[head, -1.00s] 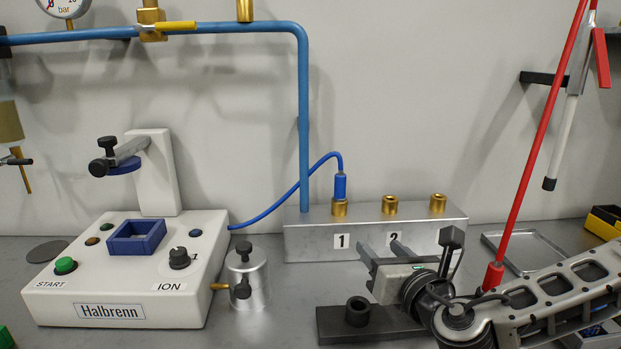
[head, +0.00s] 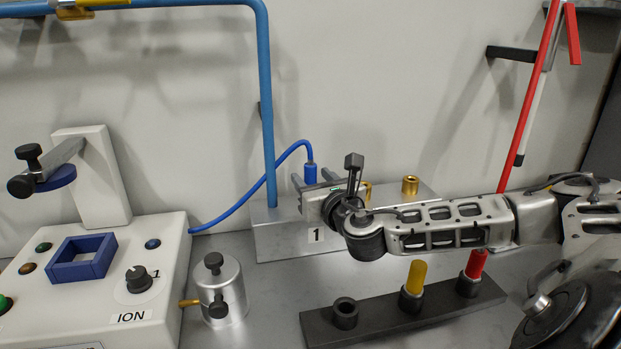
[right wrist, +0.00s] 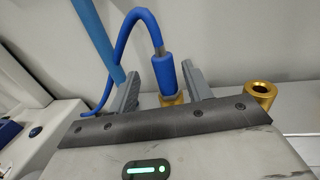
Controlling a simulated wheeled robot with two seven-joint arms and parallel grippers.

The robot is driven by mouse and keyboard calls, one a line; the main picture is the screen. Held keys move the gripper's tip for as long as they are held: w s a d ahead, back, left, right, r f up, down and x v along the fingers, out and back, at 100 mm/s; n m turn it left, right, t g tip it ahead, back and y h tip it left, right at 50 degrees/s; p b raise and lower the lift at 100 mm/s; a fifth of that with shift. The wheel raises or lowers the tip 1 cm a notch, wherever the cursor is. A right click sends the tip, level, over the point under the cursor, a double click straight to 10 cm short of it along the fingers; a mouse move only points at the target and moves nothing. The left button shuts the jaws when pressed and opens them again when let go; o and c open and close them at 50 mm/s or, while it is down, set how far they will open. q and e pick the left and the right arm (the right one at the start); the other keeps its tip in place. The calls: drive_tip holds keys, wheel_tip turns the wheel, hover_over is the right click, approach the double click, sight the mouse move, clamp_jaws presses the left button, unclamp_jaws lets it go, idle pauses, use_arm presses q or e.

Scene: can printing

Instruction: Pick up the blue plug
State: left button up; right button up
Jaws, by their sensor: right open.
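The blue plug (head: 310,174) stands upright at the number 1 position of the metal manifold block (head: 268,236), with a blue hose running from its top to the white machine. My right gripper (head: 325,180) is at the plug. In the right wrist view the plug (right wrist: 165,76) stands between the two open fingers of the gripper (right wrist: 162,86), closer to the right finger, on a brass socket (right wrist: 172,99). I cannot tell whether a finger touches it. My left gripper is not in view.
A brass socket (head: 410,185) stands empty on the block. A blue pipe (head: 267,110) rises just left of the plug. A dark rack (head: 385,322) holds a yellow plug (head: 416,277) and a red plug (head: 476,264). A metal cylinder (head: 222,290) stands beside the white machine (head: 160,262).

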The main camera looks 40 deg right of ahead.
sight(307, 167)
drive_tip(key=x, duration=0.2)
drive_tip(key=p+x, duration=0.1)
drive_tip(key=x, duration=0.1)
drive_tip(key=shift+s+d+r, duration=0.15)
drive_tip(key=shift+d, duration=0.1)
drive_tip(key=shift+w+d, duration=0.2)
drive_tip(key=shift+w, duration=0.35)
clamp_jaws()
